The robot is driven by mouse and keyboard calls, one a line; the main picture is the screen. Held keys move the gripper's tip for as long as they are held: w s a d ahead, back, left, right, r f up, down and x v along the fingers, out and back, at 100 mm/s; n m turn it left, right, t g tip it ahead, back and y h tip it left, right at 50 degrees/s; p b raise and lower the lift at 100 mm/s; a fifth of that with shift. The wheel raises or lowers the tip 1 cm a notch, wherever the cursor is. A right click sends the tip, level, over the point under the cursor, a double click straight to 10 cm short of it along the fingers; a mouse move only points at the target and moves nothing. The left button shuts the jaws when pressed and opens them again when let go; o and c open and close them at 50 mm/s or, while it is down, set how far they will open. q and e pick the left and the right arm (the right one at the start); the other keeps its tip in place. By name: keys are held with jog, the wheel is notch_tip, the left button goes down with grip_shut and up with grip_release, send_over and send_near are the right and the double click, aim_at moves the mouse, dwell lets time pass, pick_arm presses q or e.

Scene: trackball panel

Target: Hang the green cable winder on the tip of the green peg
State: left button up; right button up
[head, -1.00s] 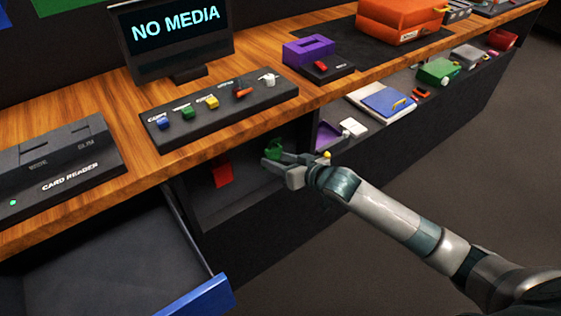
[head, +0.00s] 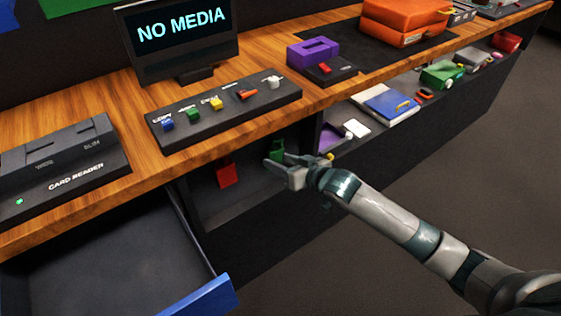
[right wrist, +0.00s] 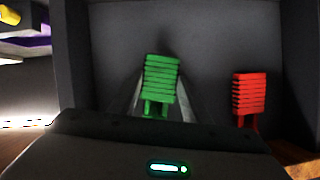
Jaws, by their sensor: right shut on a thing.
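The green cable winder (right wrist: 160,82) is a ribbed green block with two short legs at its lower end. In the right wrist view it stands between the two fingers of my right gripper (right wrist: 158,98), which is shut on it. In the head view the winder (head: 277,149) shows small at the fingertips of my right gripper (head: 274,160), inside the dark recess under the wooden counter. I cannot make out the green peg; the winder and fingers may hide it. I cannot tell whether the winder touches a peg. My left gripper is out of view.
A red ribbed winder (right wrist: 249,93) hangs against the back wall to the right in the wrist view, and left of my gripper in the head view (head: 227,174). An open drawer with a blue front (head: 200,297) is at the lower left. The counter edge (head: 235,132) overhangs the recess.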

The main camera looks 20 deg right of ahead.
jog(key=o, duration=1.1)
